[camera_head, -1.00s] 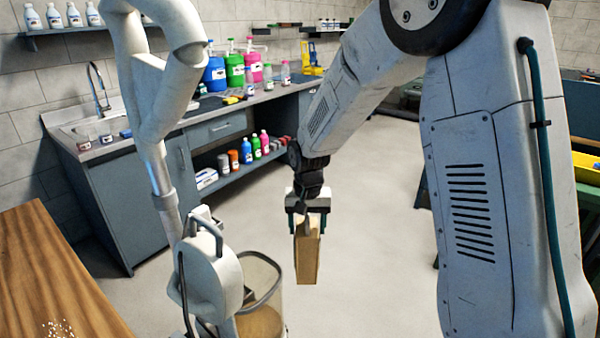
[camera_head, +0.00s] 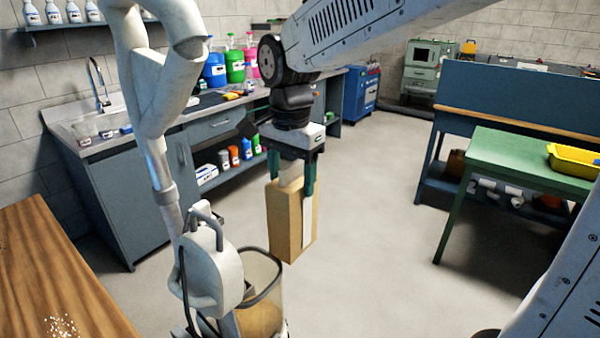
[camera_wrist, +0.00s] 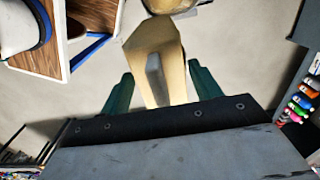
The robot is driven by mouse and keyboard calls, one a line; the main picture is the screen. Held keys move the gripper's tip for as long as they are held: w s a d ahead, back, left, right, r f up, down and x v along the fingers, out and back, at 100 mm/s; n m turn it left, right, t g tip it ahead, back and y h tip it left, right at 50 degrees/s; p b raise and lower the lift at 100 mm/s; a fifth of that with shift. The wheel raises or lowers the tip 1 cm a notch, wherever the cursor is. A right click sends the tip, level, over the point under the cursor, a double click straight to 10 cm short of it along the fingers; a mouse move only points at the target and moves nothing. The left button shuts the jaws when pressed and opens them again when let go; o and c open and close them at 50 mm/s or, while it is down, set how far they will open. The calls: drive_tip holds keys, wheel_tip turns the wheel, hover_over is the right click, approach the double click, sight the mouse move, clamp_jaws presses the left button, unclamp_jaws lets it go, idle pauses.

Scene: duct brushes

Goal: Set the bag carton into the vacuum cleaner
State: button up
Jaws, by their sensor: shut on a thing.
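The bag carton (camera_head: 287,222) is a tall tan box held upright between the green fingers of my gripper (camera_head: 291,178). It hangs above floor level, just right of the vacuum cleaner (camera_head: 212,268) in the head view. The vacuum cleaner has a white body with a handle and a clear bin (camera_head: 262,280), open at the top, with tan material inside. The carton's lower end is near the bin's rim; I cannot tell whether they touch. In the wrist view the carton (camera_wrist: 158,52) extends away from my gripper (camera_wrist: 160,92), with a round tan shape (camera_wrist: 172,5) beyond its far end.
A thick white hose (camera_head: 150,90) rises from the vacuum cleaner. A wooden table (camera_head: 50,270) with white crumbs is at the left. A sink counter (camera_head: 130,190) stands behind, and a green table (camera_head: 520,160) with a yellow tray (camera_head: 575,160) is at right. The middle floor is clear.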

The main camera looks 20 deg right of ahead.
drive_tip(key=s+a, duration=0.2)
drive_tip(key=a, duration=0.8)
drive_tip(key=shift+a, duration=0.25)
idle(0.4)
drive_tip(key=shift+f, duration=0.1)
idle(0.4)
